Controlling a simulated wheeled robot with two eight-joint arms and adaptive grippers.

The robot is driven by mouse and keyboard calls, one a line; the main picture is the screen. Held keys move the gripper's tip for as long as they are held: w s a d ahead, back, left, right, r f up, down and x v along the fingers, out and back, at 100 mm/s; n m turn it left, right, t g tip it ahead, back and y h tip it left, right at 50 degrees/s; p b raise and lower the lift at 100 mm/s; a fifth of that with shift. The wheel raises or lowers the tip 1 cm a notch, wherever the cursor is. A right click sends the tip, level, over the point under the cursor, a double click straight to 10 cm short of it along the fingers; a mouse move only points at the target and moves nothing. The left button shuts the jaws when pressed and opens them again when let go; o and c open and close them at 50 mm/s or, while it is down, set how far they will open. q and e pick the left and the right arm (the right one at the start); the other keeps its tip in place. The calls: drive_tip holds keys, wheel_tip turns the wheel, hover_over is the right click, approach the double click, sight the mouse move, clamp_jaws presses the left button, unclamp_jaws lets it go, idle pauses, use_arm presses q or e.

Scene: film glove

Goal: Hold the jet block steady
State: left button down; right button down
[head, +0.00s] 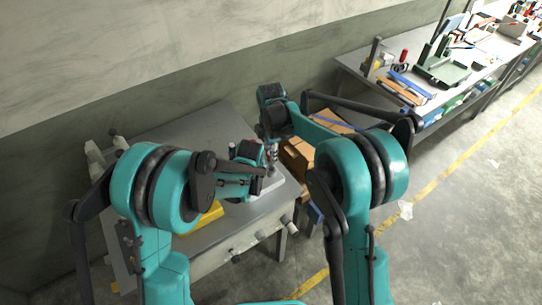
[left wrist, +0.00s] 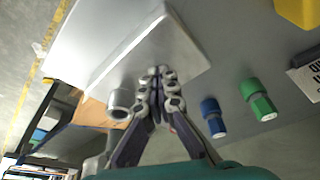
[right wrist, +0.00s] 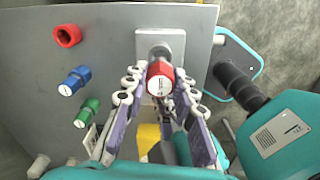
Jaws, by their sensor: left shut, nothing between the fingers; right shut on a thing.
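The jet block appears to be the pale metal block (head: 270,185) on the grey table (head: 188,135); in the left wrist view the block (left wrist: 150,52) fills the upper middle, and in the right wrist view the block (right wrist: 176,42) lies under the fingers. My right gripper (right wrist: 160,76) is shut on a red-capped piece (right wrist: 160,88), above the block beside a round metal fitting (right wrist: 160,52). Whether the piece touches the block is unclear. My left gripper (left wrist: 157,74) is shut and empty, its tips at the block's near edge; contact is unclear.
Cardboard boxes (head: 297,158) are beside the table. A cluttered bench (head: 430,75) stands at the back right.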

use_arm(q)
drive_tip(key=shift+f, duration=0.1)
use_arm(e)
drive_tip(key=shift+r, duration=0.3)
drive_tip(key=shift+r, duration=0.1)
drive_tip(key=shift+r, duration=1.4)
use_arm(q)
drive_tip(key=shift+w+r, duration=0.1)
drive_tip(key=shift+r, duration=0.55)
use_arm(e)
drive_tip(key=shift+w, duration=0.1)
use_arm(q)
wheel_tip(320, 180, up, 2)
drive_tip(key=shift+r, duration=0.95)
